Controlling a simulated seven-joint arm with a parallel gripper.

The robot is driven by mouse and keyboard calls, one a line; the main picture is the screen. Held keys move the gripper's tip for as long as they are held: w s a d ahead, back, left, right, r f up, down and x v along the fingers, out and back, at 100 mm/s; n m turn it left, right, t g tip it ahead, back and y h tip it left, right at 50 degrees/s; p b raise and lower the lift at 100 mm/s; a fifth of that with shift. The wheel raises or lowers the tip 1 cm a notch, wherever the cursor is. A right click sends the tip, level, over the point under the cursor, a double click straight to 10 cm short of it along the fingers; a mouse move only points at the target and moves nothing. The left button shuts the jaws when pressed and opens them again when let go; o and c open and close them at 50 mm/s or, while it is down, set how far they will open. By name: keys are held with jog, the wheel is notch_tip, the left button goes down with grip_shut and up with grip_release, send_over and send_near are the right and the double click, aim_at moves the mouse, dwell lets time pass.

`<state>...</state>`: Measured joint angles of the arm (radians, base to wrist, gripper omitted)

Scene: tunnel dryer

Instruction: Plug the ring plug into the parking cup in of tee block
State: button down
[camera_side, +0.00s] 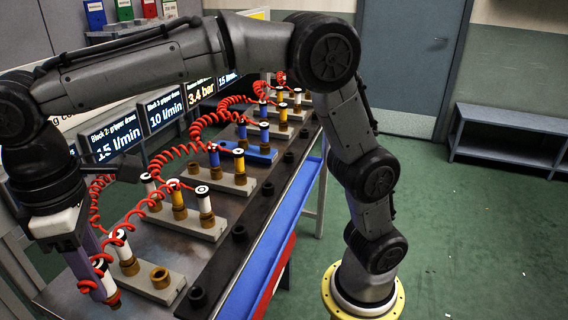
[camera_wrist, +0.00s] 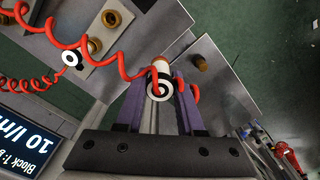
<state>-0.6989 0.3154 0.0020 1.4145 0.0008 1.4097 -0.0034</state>
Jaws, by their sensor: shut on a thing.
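My gripper (camera_wrist: 158,100), with purple fingers, is shut on a white ring plug (camera_wrist: 159,82) with a dark ring on its end face and a red coiled hose. In the side view my gripper (camera_side: 98,284) holds the plug (camera_side: 108,281) at the lower left, beside the nearest grey block (camera_side: 147,288). That block carries an empty brass cup (camera_side: 160,276) and another white plug (camera_side: 121,245) standing in a brass cup. In the wrist view, brass cups (camera_wrist: 93,45) show on the grey block at upper left. I cannot tell which cup is the tee block's in cup. The held plug's lower end is partly hidden.
Further blocks with white, yellow and blue plugs stand along the bench, with red coiled hoses (camera_side: 163,158) strung above them. A dark rail (camera_side: 238,234) with sockets runs along the right. A brown cap-like piece (camera_wrist: 199,62) shows right of the held plug.

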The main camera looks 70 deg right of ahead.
dwell(0.7)
jog(key=shift+s+f, duration=0.1)
jog(key=shift+f, duration=0.15)
jog(key=s+d, duration=0.5)
jog(key=d, duration=0.5)
jog(key=shift+d+f, duration=0.25)
jog(key=shift+d, duration=0.15)
jog(key=shift+w+f, duration=0.1)
jog(key=shift+f, duration=2.8)
jog(key=shift+f, duration=1.6)
